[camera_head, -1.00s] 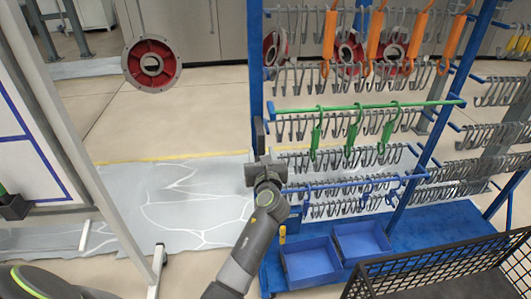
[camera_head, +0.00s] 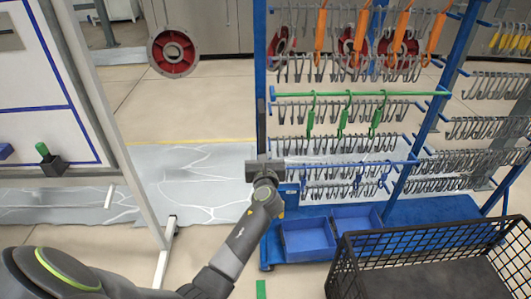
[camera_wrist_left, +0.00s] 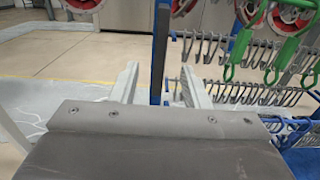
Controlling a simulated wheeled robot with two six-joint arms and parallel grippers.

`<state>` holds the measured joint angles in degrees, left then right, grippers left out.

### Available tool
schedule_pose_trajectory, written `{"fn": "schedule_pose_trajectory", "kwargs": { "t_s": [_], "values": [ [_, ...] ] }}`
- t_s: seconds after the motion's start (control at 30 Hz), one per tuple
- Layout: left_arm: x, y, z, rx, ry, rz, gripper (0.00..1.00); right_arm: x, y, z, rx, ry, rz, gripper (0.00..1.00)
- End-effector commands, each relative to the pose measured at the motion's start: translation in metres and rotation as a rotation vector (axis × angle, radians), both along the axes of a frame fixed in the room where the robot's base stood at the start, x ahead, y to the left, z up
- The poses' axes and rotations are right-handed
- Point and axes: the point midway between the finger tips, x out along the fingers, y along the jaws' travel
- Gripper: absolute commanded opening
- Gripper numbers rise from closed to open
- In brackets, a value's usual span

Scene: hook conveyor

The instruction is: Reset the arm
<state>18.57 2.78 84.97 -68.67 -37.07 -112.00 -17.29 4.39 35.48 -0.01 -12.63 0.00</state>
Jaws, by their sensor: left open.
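My left arm comes in from the lower left in the head view, and its gripper (camera_head: 264,160) is in front of the left post of the blue hook rack (camera_head: 260,60). In the left wrist view the two fingers of the left gripper (camera_wrist_left: 158,88) stand apart with nothing held between them. The blue post (camera_wrist_left: 159,50) shows behind the gap. Whether the fingers touch the rack cannot be told. My right gripper does not show.
Green hooks (camera_head: 343,116) and orange hooks (camera_head: 363,33) hang on the rack. A red and grey disc (camera_head: 173,53) hangs at left of it. Blue bins (camera_head: 307,238) and a black wire basket (camera_head: 340,275) are at the lower right. A white board (camera_head: 35,110) stands left.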

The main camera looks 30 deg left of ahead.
Motion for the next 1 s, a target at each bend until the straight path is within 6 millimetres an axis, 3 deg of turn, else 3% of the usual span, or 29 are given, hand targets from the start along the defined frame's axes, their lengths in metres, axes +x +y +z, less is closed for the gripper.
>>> {"fn": "schedule_pose_trajectory", "kwargs": {
  "t_s": [0.4, 0.47, 0.53, 0.67, 0.77, 0.87, 1.0],
  "values": [
    [0.000, 0.000, -0.001, -0.003, 0.002, 0.000, 0.42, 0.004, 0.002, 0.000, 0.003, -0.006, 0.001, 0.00],
    [-0.001, 0.000, -0.009, -0.023, 0.006, -0.003, 0.42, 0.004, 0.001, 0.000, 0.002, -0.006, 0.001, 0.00],
    [-0.005, 0.001, -0.029, -0.084, 0.020, -0.009, 0.42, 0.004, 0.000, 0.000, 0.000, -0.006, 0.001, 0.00],
    [-0.023, 0.003, -0.102, -0.319, 0.061, -0.013, 0.42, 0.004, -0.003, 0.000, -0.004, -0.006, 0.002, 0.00],
    [-0.052, 0.004, -0.174, -0.571, 0.095, 0.024, 0.42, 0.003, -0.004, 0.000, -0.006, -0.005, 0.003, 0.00],
    [-0.090, 0.003, -0.242, -0.827, 0.115, 0.103, 0.42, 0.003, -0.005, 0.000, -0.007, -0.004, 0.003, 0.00],
    [-0.157, 0.002, -0.327, -1.167, 0.115, 0.283, 0.42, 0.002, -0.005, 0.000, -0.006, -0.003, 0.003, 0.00]
  ]
}}
